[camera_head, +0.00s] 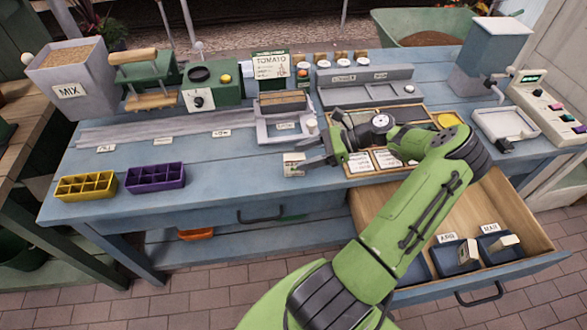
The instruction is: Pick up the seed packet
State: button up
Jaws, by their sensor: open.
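A small pale packet (293,164) with a printed face, likely the seed packet, stands near the front of the blue workbench (235,180). Its print is too small to read. My gripper (303,154) reaches in from the right with its fingers pointing left. It is open, and its fingertips are right beside the packet. I cannot tell whether they touch it or whether the packet is between them.
Behind stands a TOMATO card (270,67). Yellow (86,186) and purple (156,178) seed trays sit front left. A grey tray unit (365,88) stands behind my arm. An open drawer (420,225) juts out at right. The bench front left of centre is clear.

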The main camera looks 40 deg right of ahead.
aim_at(288, 161)
jog(key=b+x, duration=0.2)
jog(key=x, duration=0.3)
jog(key=shift+w+a+f, duration=0.1)
jog(key=shift+w+f, duration=0.05)
jog(key=shift+f, duration=0.05)
jog(key=shift+c, duration=0.4)
jog(key=c, duration=0.9)
